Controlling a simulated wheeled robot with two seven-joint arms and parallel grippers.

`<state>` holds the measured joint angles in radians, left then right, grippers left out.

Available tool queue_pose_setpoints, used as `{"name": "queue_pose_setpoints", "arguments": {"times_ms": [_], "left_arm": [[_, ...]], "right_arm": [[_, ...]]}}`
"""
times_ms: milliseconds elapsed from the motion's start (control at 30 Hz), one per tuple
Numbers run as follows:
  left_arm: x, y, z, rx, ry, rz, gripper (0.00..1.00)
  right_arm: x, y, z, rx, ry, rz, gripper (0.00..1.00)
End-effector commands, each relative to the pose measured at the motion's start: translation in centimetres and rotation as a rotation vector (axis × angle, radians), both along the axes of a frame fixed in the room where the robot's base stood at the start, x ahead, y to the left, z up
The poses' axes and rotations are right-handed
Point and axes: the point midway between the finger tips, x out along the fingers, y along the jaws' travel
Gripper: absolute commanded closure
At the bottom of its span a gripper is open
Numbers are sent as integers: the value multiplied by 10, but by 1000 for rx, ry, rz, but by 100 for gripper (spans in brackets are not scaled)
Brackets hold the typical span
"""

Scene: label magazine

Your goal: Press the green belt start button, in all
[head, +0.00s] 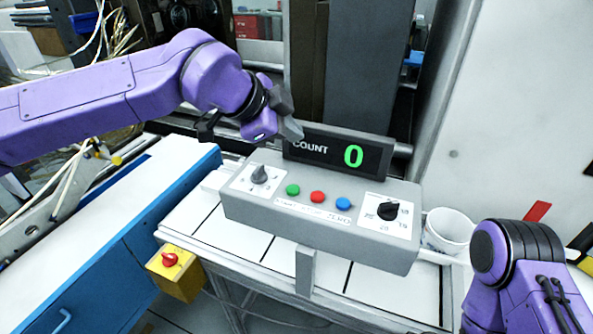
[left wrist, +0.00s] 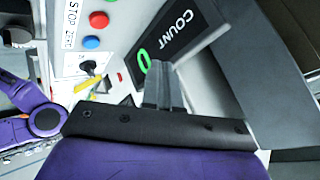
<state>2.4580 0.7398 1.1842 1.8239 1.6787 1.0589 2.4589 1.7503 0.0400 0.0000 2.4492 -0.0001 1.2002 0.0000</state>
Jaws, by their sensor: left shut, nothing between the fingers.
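The green button (head: 293,190) is the leftmost of three on the grey control box (head: 280,217), with a red button (head: 317,197) and a blue button (head: 343,204) to its right. The count display (head: 338,152) behind the buttons reads 0. My left gripper (head: 294,131) is shut and empty, above and behind the green button, near the display's left end, apart from the button. My right gripper is not in view.
The box carries a grey knob (head: 260,174) on its left and a black dial (head: 389,210) on its right. A white cup (head: 448,231) stands right of it. A yellow box with a red knob (head: 170,260) sits lower left. The space above the buttons is clear.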

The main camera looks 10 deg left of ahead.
Motion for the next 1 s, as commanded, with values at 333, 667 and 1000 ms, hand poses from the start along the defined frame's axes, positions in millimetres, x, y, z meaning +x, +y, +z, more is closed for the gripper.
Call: {"name": "queue_pose_setpoints", "arguments": {"times_ms": [333,667,1000], "left_arm": [[1,-1,-2,1,0,-2,100],[2,0,-33,3,1,-2,100],[1,0,-85,1,1,-1,100]], "right_arm": [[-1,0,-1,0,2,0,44],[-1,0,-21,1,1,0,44],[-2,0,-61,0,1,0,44]]}}
